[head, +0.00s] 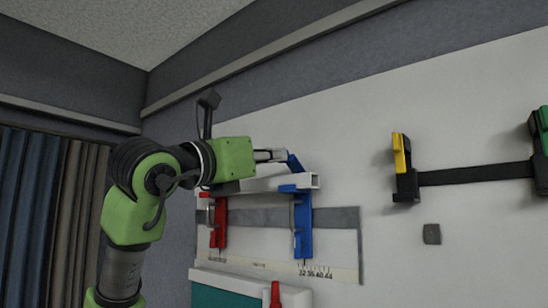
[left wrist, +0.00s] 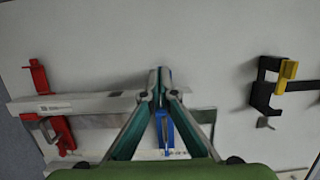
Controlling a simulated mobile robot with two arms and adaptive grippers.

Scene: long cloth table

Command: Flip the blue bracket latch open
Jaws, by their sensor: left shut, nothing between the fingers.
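The blue bracket (head: 303,232) is fixed to the wall panel at the right end of a white square bar (head: 272,184). Its blue latch (head: 294,164) stands up above the bar, leaning to the left. My left gripper (head: 284,156) is shut and empty, with its fingertips right at the latch; I cannot tell whether they touch it. In the left wrist view, the closed fingertips (left wrist: 159,74) cover most of the latch. The blue bracket's lower part (left wrist: 165,132) shows between the fingers. My right gripper is out of view.
A red bracket (head: 220,222) holds the bar's left end. A grey strip (head: 262,217) runs behind both brackets. To the right are a black bracket with a yellow latch (head: 401,155), a black bar (head: 472,174) and a green bracket (head: 543,130). Open wall lies between.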

